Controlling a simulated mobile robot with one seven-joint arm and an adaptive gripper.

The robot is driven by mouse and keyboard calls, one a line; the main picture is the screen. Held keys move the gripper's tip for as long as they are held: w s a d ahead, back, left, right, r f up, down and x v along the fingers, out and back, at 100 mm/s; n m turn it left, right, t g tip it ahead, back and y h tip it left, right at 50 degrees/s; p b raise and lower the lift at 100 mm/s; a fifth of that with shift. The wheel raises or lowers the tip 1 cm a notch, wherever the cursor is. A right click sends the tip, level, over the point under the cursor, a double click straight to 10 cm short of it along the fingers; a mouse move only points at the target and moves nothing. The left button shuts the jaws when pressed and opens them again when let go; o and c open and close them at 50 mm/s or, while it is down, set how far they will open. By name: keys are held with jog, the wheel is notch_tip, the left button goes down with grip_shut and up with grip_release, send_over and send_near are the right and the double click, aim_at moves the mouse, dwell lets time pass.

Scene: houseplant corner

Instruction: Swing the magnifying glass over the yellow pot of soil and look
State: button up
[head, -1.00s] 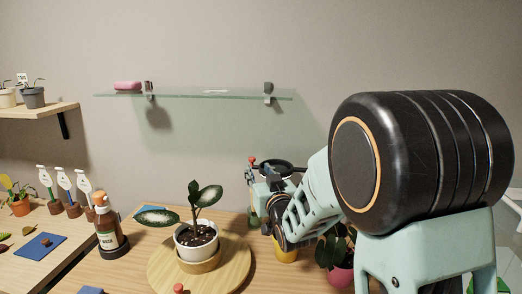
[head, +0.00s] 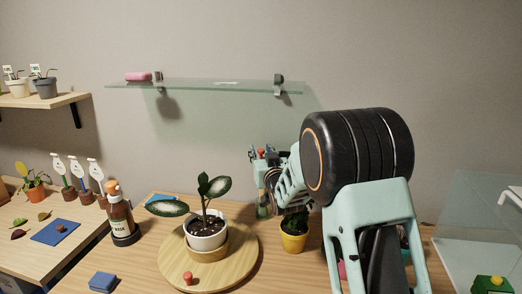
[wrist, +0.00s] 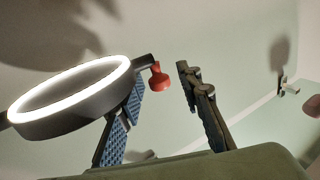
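The magnifying glass (wrist: 75,100) is a dark ring with a lit white rim, tilted at the left of the wrist view. A red knob (wrist: 158,78) sits on a short dark arm at its right edge. My gripper (wrist: 170,88) is open, with one finger on each side of the knob; I cannot tell whether either touches it. In the head view my gripper (head: 262,160) is near the back wall, beside a small red knob. My arm hides most of the magnifying glass there. The yellow pot (head: 294,242) stands on the table below my wrist, with dark soil and leaves at its top.
A white potted plant (head: 206,240) stands on a round wooden board (head: 175,262), with a red-topped peg (head: 188,278) on it. A brown bottle (head: 119,215) is to its left. A glass shelf (head: 210,85) is on the wall above. A blue block (head: 103,281) lies at the front.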

jog(key=shift+w, duration=0.2)
grip_shut()
jog(key=shift+s, duration=0.15)
dwell(0.3)
